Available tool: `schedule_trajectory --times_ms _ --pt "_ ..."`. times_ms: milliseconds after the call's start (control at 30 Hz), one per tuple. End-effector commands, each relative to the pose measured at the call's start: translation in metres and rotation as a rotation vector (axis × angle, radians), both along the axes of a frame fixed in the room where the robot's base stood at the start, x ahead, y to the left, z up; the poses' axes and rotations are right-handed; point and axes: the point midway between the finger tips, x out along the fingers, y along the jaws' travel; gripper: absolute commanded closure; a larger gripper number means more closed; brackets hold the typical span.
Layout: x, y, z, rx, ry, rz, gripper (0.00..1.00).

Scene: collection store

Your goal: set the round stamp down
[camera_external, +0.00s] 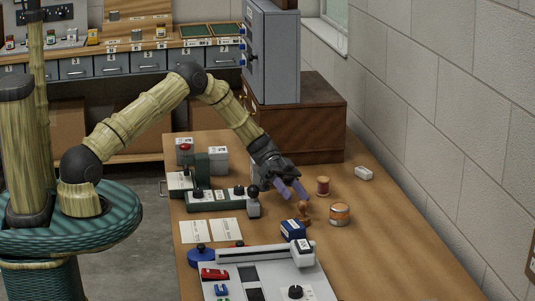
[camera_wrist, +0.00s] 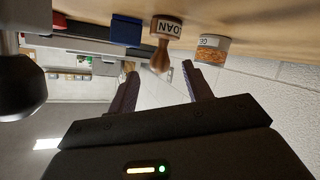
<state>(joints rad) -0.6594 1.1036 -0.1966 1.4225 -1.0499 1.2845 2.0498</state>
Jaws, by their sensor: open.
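The round stamp (camera_external: 304,213), with a wooden handle and a base lettered "LOAN", stands upright on the wooden table (camera_external: 385,240). In the wrist view the scene appears upside down, and the round stamp (camera_wrist: 163,38) has its base against the table and its handle pointing toward my gripper (camera_wrist: 160,73). My gripper (camera_external: 290,189) is open, with purple-grey fingers apart on either side of the handle's end in the wrist view. No finger visibly grips it. Whether a finger touches the handle cannot be told.
A blue box (camera_external: 292,229) is close to the stamp at lower left, and an orange-banded tin (camera_external: 340,214) is to its right. A red-brown jar (camera_external: 323,186) stands behind. A grey sliding device (camera_external: 262,273) fills the front. Clear tabletop lies at the right.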

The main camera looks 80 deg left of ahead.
Motion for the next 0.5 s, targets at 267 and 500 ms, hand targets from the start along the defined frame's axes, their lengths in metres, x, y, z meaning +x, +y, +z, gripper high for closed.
schedule_trajectory --times_ms 267,500 --pt "0.013 -0.040 -0.015 -0.002 0.003 -0.003 0.50" --pt "0.016 -0.048 -0.019 0.000 0.000 0.000 0.50"
